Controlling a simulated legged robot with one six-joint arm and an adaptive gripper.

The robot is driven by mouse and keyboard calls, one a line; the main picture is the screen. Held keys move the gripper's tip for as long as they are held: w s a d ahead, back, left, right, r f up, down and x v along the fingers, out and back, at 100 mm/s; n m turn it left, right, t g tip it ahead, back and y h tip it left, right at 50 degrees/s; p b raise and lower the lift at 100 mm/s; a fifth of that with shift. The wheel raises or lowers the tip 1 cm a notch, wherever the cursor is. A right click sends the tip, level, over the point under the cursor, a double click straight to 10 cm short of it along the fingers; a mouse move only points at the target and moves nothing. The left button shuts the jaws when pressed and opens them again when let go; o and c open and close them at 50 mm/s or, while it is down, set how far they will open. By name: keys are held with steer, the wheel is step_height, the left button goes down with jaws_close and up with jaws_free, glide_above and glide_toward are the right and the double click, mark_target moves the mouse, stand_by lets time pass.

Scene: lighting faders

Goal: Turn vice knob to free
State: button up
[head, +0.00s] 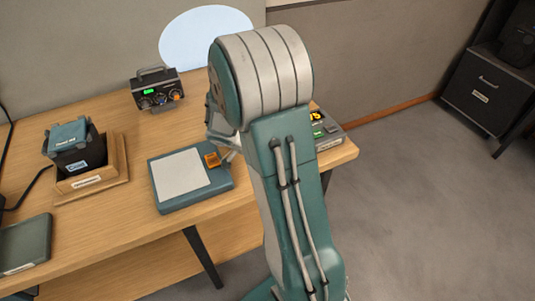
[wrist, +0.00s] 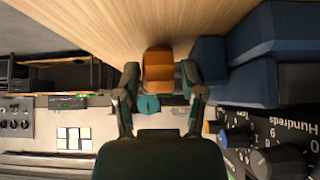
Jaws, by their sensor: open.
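An orange knob-like block (head: 212,160) sits at the right end of a flat blue device (head: 222,186) with a pale top plate; I take it for the vice knob, though no label is readable. My gripper (head: 226,148) is beside it, mostly hidden by my arm. In the wrist view my gripper (wrist: 160,75) is open, with one finger on each side of the orange block (wrist: 158,72). I cannot tell whether the fingers touch it. A small teal round part (wrist: 148,104) shows below the block.
A black box with knobs (head: 157,90) stands at the back of the wooden table (head: 110,220). A wooden stand (head: 92,188) with a dark container is at left, a green-grey case (head: 26,244) at front left. A lit-display device (head: 328,132) is behind my arm.

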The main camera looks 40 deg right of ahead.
steer(key=v, duration=1.1)
steer(key=shift+w+a+r, duration=0.15)
steer(key=shift+a+r, duration=0.15)
steer(key=s+a+r+n+t+y, duration=0.3)
steer(key=s+a+r+n, duration=0.2)
steer(key=n, duration=0.5)
steer(key=s+a+r+n+t+y, duration=0.4)
steer(key=s+a+r+n, duration=0.2)
steer(key=s+a+n, duration=0.3)
steer(key=s+n, duration=0.1)
steer(key=s, duration=0.1)
steer(key=shift+s+a+r+n+y, duration=0.25)
steer(key=shift+s+a+n+y, duration=0.05)
